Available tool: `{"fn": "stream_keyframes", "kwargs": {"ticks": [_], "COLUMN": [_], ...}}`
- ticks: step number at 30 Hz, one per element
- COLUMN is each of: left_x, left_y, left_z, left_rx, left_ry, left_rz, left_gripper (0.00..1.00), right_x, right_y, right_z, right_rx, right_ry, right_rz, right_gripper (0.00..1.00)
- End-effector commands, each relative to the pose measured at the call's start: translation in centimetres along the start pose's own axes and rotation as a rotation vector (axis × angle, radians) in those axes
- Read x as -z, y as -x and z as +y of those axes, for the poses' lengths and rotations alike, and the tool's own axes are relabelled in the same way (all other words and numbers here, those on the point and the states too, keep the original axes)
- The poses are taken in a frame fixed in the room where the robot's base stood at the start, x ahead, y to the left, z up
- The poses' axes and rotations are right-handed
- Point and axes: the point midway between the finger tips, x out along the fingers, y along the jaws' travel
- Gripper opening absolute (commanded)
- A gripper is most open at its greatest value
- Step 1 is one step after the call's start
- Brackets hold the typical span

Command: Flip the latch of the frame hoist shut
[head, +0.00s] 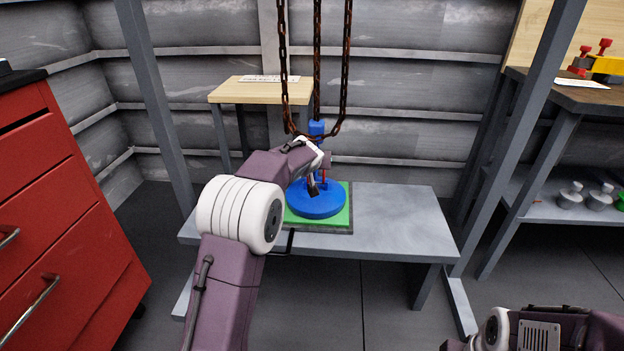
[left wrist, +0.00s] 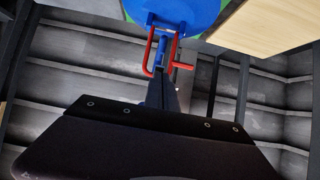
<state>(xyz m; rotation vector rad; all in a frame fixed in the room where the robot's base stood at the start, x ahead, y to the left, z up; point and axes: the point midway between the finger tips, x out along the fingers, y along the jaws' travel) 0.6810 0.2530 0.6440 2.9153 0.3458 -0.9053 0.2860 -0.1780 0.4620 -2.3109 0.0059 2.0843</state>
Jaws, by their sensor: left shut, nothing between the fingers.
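The frame hoist is a blue round base (head: 318,204) with a blue upright (head: 316,128), hung among rusty chains (head: 283,70). Its red latch (head: 324,176) shows as a small bar just right of my left gripper (head: 314,188). In the left wrist view the latch (left wrist: 149,58) is a red loop with a short arm to the right, below the blue base (left wrist: 190,14). My left gripper (left wrist: 163,85) is shut and empty, its fingers at or very near the latch; I cannot tell if they touch. My right gripper (head: 455,345) is mostly cut off at the bottom edge.
The base rests on a green pad (head: 343,219) on a low grey bench (head: 400,215). A red drawer cabinet (head: 60,200) stands left, a wooden-topped table (head: 255,92) behind, and a shelf with weights (head: 570,196) right. The bench right of the pad is clear.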

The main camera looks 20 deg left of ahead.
Motion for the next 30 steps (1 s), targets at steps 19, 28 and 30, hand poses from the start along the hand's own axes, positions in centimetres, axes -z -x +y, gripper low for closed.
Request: {"fn": "stream_keyframes", "kwargs": {"ticks": [19,28,30], "left_x": [-1.2,-0.4,-0.1], "left_y": [-1.5,-1.8,-1.9], "left_z": [0.0,0.0,0.0], "left_rx": [0.0,0.0,-0.001], "left_ry": [0.0,0.001,0.001], "left_rz": [0.0,-0.001,0.0], "left_gripper": [0.0,0.0,0.0], "right_x": [-0.2,-0.1,0.0], "right_y": [-2.1,-0.8,-0.4], "right_z": [0.0,0.0,0.0], "right_rx": [0.0,0.0,0.0], "right_ry": [0.0,0.0,0.0], "right_rz": [0.0,0.0,0.0], "right_gripper": [0.36,0.36,0.36]}}
